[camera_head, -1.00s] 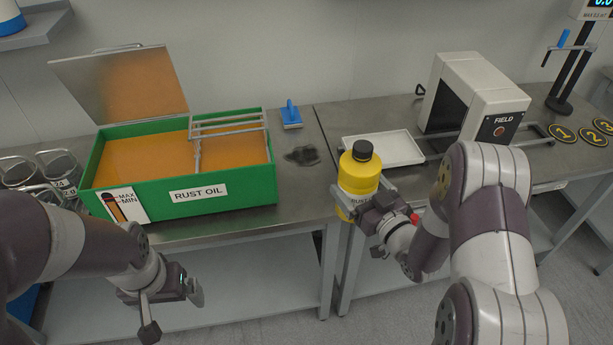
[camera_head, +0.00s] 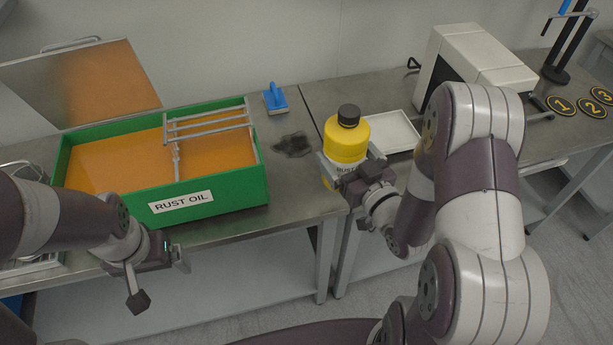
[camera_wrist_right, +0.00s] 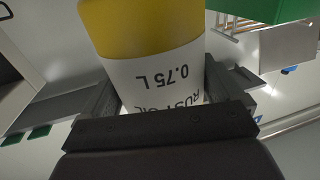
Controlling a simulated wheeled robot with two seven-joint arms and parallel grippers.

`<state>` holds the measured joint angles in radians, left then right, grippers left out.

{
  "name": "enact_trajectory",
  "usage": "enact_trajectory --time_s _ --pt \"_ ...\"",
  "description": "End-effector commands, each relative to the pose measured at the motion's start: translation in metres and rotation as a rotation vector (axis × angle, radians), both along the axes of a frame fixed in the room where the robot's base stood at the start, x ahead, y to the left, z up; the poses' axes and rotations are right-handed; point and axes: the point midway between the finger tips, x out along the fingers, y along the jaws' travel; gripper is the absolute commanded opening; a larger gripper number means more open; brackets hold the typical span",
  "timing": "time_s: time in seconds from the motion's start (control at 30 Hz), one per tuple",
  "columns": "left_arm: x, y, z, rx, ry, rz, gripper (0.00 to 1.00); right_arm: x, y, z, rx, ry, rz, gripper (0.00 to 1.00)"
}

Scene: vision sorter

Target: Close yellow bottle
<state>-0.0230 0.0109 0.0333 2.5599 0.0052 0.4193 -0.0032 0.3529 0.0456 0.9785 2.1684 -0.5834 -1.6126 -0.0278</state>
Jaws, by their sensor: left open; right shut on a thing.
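The yellow bottle (camera_head: 345,145) has a black cap (camera_head: 348,116) on top and a white label. My right gripper (camera_head: 350,180) is shut on the bottle from the front. The right wrist view shows the bottle (camera_wrist_right: 145,30) between the two fingers (camera_wrist_right: 158,95), with its label reading 0.75 L. My left gripper (camera_head: 158,275) is open and empty, low in front of the table and to the left of the bottle.
A green bin (camera_head: 232,192) labelled RUST OIL holds orange liquid and a metal rack, its lid raised behind. A white tray (camera_head: 393,131) and a white scanner box (camera_head: 478,62) stand at right.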

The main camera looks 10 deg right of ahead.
Motion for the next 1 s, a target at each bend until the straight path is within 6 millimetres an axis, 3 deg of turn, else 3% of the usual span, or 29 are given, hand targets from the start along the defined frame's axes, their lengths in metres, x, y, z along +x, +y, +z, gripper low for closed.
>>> enact_trajectory --time_s 0.2,0.4,0.77,1.0 --pt "0.0 0.0 -0.005 0.0 0.0 0.0 0.97 0.034 0.04 -0.032 -0.001 0.0 0.007 0.08" --pt "0.0 0.0 -0.006 0.0 0.0 0.0 0.97 0.054 0.062 -0.049 -0.002 -0.001 0.002 0.08" --pt "0.0 0.0 -0.006 0.0 0.0 0.0 0.97 0.057 0.065 -0.052 -0.001 -0.001 -0.001 0.08" --pt "0.0 0.0 -0.011 0.0 0.0 0.0 0.97 0.057 0.065 -0.086 0.0 0.001 -0.001 0.08"
